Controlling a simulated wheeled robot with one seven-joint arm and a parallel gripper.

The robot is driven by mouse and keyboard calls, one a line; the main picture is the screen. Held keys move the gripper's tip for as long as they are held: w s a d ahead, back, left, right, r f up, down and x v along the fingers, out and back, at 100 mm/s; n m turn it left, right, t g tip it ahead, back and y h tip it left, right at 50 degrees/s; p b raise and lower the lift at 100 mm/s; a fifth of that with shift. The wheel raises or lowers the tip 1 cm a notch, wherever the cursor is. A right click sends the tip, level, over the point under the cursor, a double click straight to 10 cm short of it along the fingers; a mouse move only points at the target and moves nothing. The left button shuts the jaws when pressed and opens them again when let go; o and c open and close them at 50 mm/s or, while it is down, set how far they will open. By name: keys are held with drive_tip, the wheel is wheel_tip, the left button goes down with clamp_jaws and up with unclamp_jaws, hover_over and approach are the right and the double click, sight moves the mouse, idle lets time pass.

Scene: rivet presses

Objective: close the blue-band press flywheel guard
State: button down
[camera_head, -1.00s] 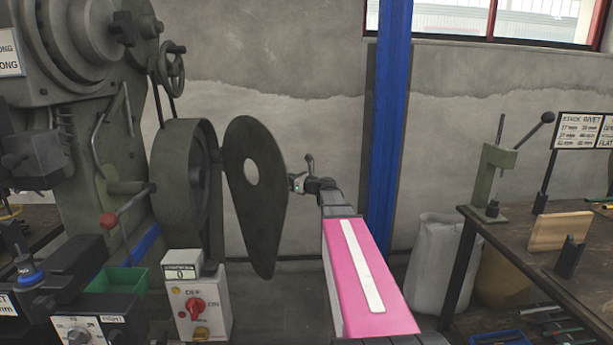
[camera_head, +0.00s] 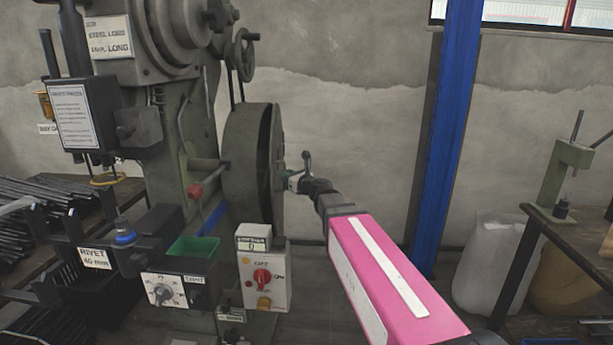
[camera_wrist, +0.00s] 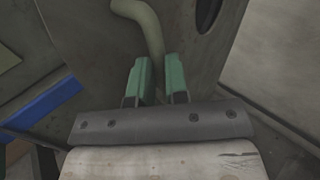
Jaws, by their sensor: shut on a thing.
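The press (camera_head: 185,130) stands left of centre in the head view, with a blue band (camera_head: 213,222) low on its body. Its round flywheel housing (camera_head: 243,165) faces right. The dark guard plate (camera_head: 278,160) shows nearly edge-on against the housing's right side; whether it is fully seated I cannot tell. In the wrist view a plate with an oval hole (camera_wrist: 190,40) fills the upper middle. My gripper (camera_head: 291,181) is at the guard's right side. In the wrist view its green fingers (camera_wrist: 159,78) are shut on a pale curved handle (camera_wrist: 150,25).
A control box with a red knob (camera_head: 264,272) stands below the flywheel. A green bin (camera_head: 193,248) sits left of it. A blue post (camera_head: 447,130) rises behind my arm. A bench with a small hand press (camera_head: 562,175) is at the right.

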drive_tip(key=shift+a, duration=2.95)
drive_tip(key=shift+s+a, duration=0.1)
drive_tip(key=c, duration=1.1)
unclamp_jaws()
drive_tip(key=shift+a, duration=0.15)
drive_tip(key=v, duration=1.1)
drive_tip(key=shift+d, duration=0.25)
drive_tip(key=shift+f, duration=0.1)
